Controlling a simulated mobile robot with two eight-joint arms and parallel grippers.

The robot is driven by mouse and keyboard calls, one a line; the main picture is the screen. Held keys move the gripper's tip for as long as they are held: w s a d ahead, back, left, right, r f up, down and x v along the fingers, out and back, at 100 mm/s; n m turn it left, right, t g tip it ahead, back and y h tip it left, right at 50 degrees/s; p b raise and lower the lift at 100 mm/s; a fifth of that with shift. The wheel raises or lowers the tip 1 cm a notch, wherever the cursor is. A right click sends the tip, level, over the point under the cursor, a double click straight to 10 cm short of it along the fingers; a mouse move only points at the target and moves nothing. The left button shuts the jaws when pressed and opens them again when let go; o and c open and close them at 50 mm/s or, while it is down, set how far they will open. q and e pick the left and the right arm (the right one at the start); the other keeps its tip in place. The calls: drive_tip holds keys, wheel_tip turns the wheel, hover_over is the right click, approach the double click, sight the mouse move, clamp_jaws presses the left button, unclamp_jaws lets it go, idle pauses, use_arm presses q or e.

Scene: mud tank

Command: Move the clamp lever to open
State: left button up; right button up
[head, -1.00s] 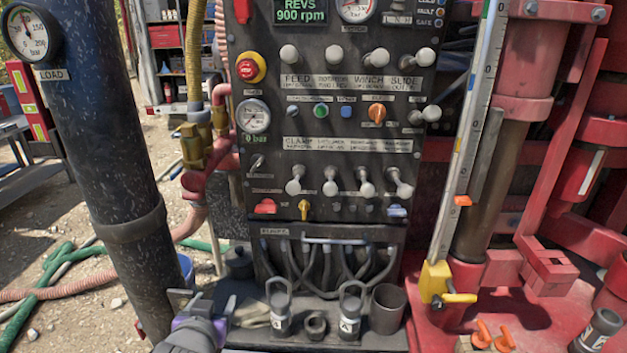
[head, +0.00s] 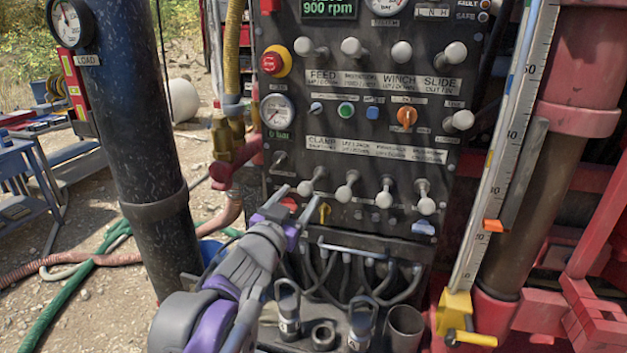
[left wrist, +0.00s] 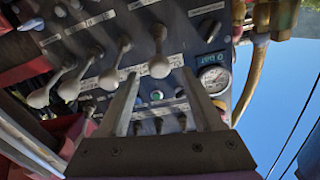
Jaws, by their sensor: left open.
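The clamp lever (head: 306,187) is the leftmost white-knobbed lever of the lower row on the dark control panel, below the CLAMP label (head: 322,143). Its knob hangs down. My left gripper (head: 297,200) is open and empty, reaching up from below with its fingertips close to this knob. In the left wrist view the clamp lever knob (left wrist: 159,67) appears between the two open fingers (left wrist: 160,75). I cannot tell whether either finger touches it. My right gripper is not in view.
Several similar levers (head: 346,188) stand to the right. A red knob (head: 288,203) and a yellow key-like switch (head: 324,213) sit just below the clamp lever. A red stop button (head: 272,62) and pressure gauge (head: 277,111) are above left. Hoses (head: 345,268) run beneath.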

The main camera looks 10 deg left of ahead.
sight(312, 182)
use_arm(q)
drive_tip(key=w, duration=0.5)
drive_tip(key=w+p, duration=0.1)
drive_tip(key=w, duration=0.2)
drive_tip(key=shift+w+d, duration=0.35)
drive_tip(key=shift+d, duration=0.05)
drive_tip(key=shift+c, duration=0.3)
clamp_jaws()
idle(0.6)
